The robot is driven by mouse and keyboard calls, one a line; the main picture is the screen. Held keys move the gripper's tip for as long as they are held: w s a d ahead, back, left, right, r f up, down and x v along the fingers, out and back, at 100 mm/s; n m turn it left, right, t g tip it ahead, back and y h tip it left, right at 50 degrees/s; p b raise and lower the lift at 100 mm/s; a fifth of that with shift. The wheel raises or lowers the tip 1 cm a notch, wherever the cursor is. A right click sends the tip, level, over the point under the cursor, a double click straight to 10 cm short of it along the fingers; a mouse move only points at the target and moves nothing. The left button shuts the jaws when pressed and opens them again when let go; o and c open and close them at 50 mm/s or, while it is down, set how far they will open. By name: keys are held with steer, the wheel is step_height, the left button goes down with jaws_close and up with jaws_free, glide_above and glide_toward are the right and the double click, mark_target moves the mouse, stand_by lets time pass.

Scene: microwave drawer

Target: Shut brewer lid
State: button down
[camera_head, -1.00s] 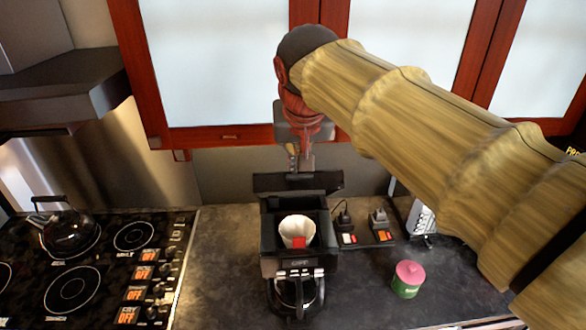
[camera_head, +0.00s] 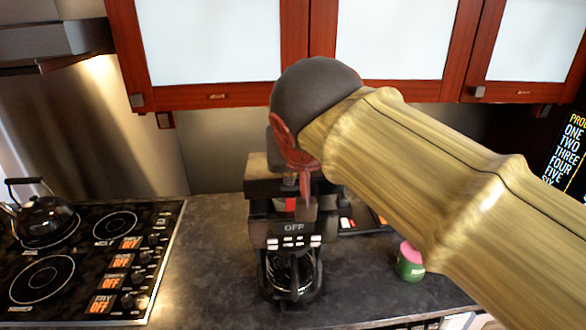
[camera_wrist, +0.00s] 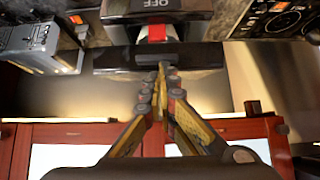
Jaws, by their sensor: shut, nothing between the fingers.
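The black coffee brewer (camera_head: 262,232) stands upright on the counter, with its OFF panel facing me and a glass carafe (camera_head: 290,270) below. Its lid (camera_head: 257,165) is raised at the back, partly hidden by my arm. A red part (camera_head: 291,204) still shows in the open top. In the wrist view, the dark lid (camera_wrist: 115,60) spans the picture below the brewer's OFF panel (camera_wrist: 150,5). My gripper (camera_wrist: 161,70) is shut and empty, with its fingertips at the lid; whether they touch cannot be told. In the head view the gripper is mostly hidden.
A stove (camera_head: 80,265) with a black kettle (camera_head: 45,220) lies to the left. A green and pink jar (camera_head: 410,262) stands at right. Cabinets (camera_head: 220,96) hang above and behind. Counter left of the brewer is clear.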

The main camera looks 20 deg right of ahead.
step_height(320, 180, down, 7)
steer(key=s+b, duration=0.1)
steer(key=b, duration=0.3)
steer(key=shift+s+a+b, duration=0.2)
steer(key=shift+b, duration=0.1)
steer(key=shift+r, duration=0.1)
